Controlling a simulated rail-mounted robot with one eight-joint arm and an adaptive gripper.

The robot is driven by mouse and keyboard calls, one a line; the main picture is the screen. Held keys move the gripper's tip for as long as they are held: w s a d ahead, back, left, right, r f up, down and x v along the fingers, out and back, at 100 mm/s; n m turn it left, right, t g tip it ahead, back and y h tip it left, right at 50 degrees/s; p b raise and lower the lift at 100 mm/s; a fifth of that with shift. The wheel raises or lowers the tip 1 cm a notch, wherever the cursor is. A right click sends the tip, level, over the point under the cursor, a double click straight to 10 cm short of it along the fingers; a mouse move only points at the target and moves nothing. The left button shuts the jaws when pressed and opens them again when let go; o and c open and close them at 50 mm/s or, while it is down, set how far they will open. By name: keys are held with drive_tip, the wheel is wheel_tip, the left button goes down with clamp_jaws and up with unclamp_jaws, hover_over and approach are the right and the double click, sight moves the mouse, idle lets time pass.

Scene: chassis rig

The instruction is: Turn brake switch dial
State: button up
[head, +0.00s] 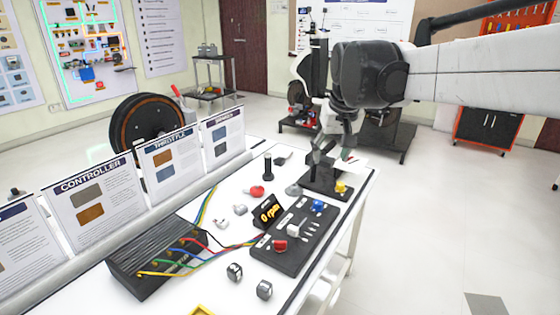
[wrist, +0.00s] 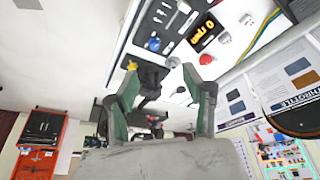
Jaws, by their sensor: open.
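A black control panel (head: 304,243) on the white table carries a blue knob (head: 318,206), a white knob (head: 294,230) and a red knob (head: 280,245). The blue knob also shows in the wrist view (wrist: 154,44). I cannot read which one is labelled brake. A yellow knob (head: 341,187) sits on a separate black base (head: 318,186) near the table's far right end. My gripper (wrist: 164,80) is open and empty, with its fingers spread over that end. The yellow knob is near the left fingertip in the wrist view (wrist: 131,65). No contact is visible.
A display reading 0 rpm (head: 267,211) stands behind the panel. A grey part (head: 293,190), a red button (head: 257,191) and a black upright cylinder (head: 268,166) stand nearby. Coloured wires run to a black controller box (head: 158,258). The floor to the right is clear.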

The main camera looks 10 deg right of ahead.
drive_tip(key=w+d+g, duration=0.1)
drive_tip(key=w+d, duration=0.4)
drive_tip(key=w, duration=0.5)
drive_tip(key=m+g, duration=0.2)
drive_tip(key=g, duration=0.1)
hover_over(341, 184)
wheel_tip(341, 184, down, 16)
drive_tip(key=f, duration=0.1)
drive_tip(key=shift+y, duration=0.3)
wheel_tip(341, 184, down, 13)
drive_tip(key=shift+r+b, duration=0.1)
drive_tip(key=shift+b, duration=0.9)
clamp_jaws()
drive_tip(key=shift+m, duration=1.3)
